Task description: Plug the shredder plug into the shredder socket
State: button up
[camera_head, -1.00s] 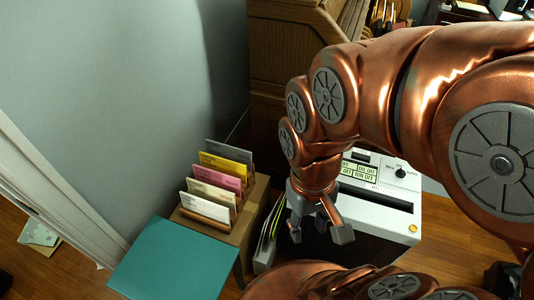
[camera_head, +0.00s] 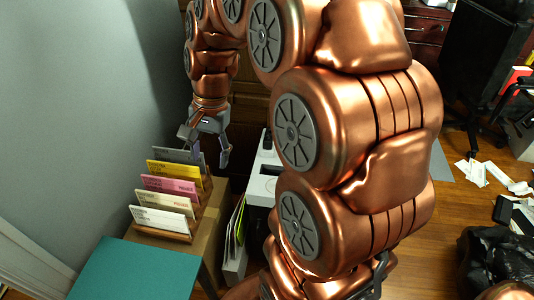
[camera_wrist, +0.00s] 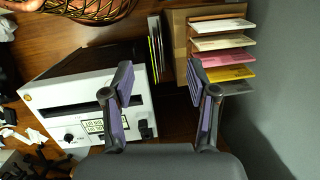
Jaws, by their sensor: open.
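The white-topped shredder (camera_head: 262,188) stands right of my gripper in the head view, mostly behind my arm. In the wrist view, its slot and control panel show on the shredder (camera_wrist: 70,88) at the left. My gripper (camera_head: 204,148) points down behind the card rack, near the wall. The wrist view shows my gripper (camera_wrist: 161,82) with its fingers spread and nothing between them. A small dark item (camera_wrist: 146,130) lies at the shredder's edge, too small to identify. I cannot make out the plug or the socket in either view.
A rack of coloured cards (camera_head: 170,186) stands on a cardboard box beside the grey wall (camera_head: 80,100). A teal surface (camera_head: 135,270) is in front. Upright folders (camera_head: 234,235) stand between box and shredder. Papers litter the floor at right.

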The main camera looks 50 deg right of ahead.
jog(key=w+d+f+m+t+b, duration=0.1)
jog(key=w+d+f+m+b, duration=0.3)
jog(key=w+d+f+m, duration=0.4)
jog(key=m+t+b, duration=0.3)
jog(key=m+b, duration=0.5)
jog(key=m, duration=0.1)
send_over(269, 140)
jog(key=s+d, duration=0.1)
jog(key=d, duration=0.1)
notch_tip(269, 140, down, 9)
jog(key=shift+s+a+b+x, duration=0.1)
jog(key=shift+s+b+x, duration=0.1)
jog(key=shift+x, duration=1)
jog(key=shift+s+a+b+x, duration=0.1)
jog(key=shift+b+x, duration=0.15)
jog(key=shift+x, duration=0.95)
jog(key=shift+s+a+b+x, duration=0.1)
jog(key=shift+s+b+x, duration=0.1)
jog(key=shift+x, duration=0.95)
grip_shut()
